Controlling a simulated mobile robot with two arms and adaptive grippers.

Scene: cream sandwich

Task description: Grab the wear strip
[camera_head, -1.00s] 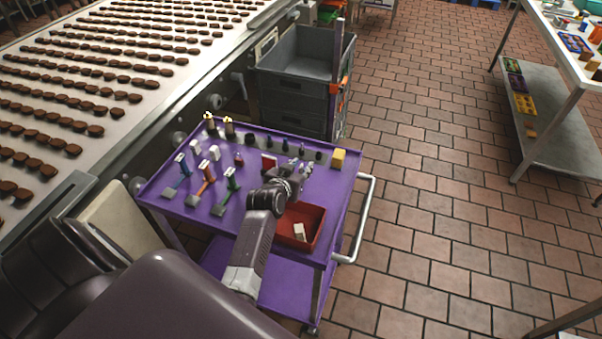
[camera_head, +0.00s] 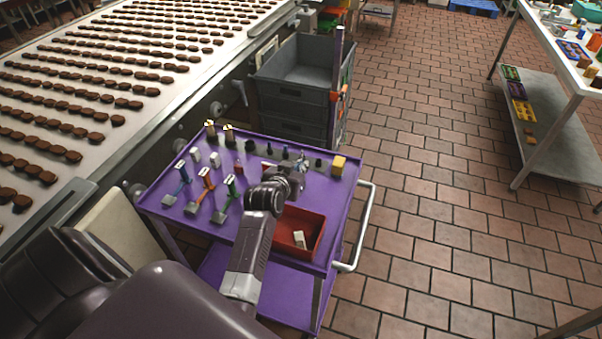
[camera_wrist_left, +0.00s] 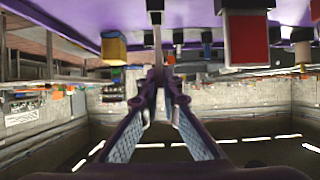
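My left gripper (camera_head: 299,167) reaches over the purple cart top (camera_head: 330,195), at the back row of small parts. In the left wrist view its two fingers (camera_wrist_left: 160,76) lean together toward their tips. A thin pale grey upright piece (camera_wrist_left: 157,42), which may be the wear strip, stands in a dark holder in line with the fingertips. Whether the fingers touch or grip it cannot be told. In the head view the gripper largely hides this spot. My right gripper is not in view.
A yellow block (camera_head: 338,165) stands right of the gripper. A red block (camera_wrist_left: 246,40) shows in the wrist view. Several brush-like tools (camera_head: 206,183) stand on the left. A red tray (camera_head: 318,224) holds a white piece. Grey crates (camera_head: 300,65) stand behind the cart.

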